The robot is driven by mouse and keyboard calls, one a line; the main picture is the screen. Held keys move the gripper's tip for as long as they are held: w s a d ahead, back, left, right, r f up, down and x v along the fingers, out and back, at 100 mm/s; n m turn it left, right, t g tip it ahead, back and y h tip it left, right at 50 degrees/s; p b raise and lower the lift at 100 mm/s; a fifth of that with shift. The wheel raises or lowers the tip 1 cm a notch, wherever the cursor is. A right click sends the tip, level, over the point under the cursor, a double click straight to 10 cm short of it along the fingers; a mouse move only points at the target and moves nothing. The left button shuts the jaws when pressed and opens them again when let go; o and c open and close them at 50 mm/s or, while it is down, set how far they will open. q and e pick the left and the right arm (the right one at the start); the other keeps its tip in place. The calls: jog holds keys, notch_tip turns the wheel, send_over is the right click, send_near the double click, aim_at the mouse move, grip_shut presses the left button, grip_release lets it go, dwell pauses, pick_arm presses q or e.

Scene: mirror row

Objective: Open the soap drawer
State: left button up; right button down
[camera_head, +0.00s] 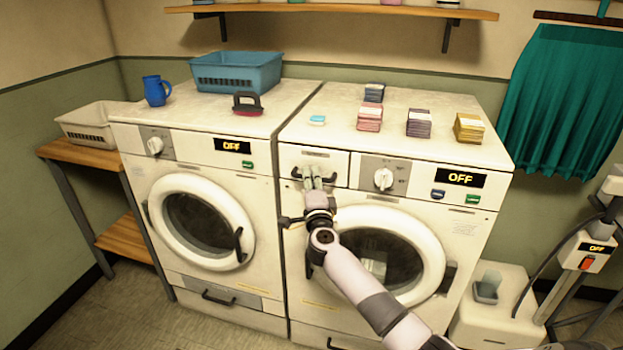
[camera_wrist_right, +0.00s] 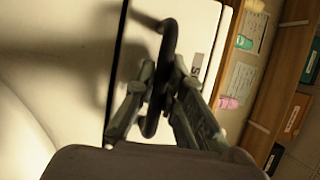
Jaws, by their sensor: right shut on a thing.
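The soap drawer (camera_head: 320,158) is the white panel at the upper left of the right-hand washing machine (camera_head: 400,130). Its front looks flush with the machine, so it appears closed. My right gripper (camera_head: 310,176) is at the drawer's dark handle (camera_head: 297,173). In the right wrist view the gripper (camera_wrist_right: 158,95) has its fingers on both sides of the black handle bar (camera_wrist_right: 168,40), shut on it. The gripper hides part of the handle in the head view. My left gripper is not in view.
A second machine (camera_head: 190,140) stands to the left, with a blue basket (camera_head: 237,72), a blue mug (camera_head: 156,91) and a brush (camera_head: 248,104) on top. Several folded cloth stacks (camera_head: 418,123) lie on the right machine. My right arm crosses before its round door (camera_head: 428,250).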

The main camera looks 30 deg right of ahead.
jog(key=s+a+p, duration=0.6)
jog(key=s+a, duration=0.2)
jog(key=a, duration=0.2)
jog(key=shift+s+p, duration=0.35)
jog(key=shift+p, duration=0.05)
jog(key=shift+f, duration=0.1)
jog(key=c, duration=1.9)
grip_release()
jog(key=v, duration=1.2)
jog(key=shift+w+f, duration=0.1)
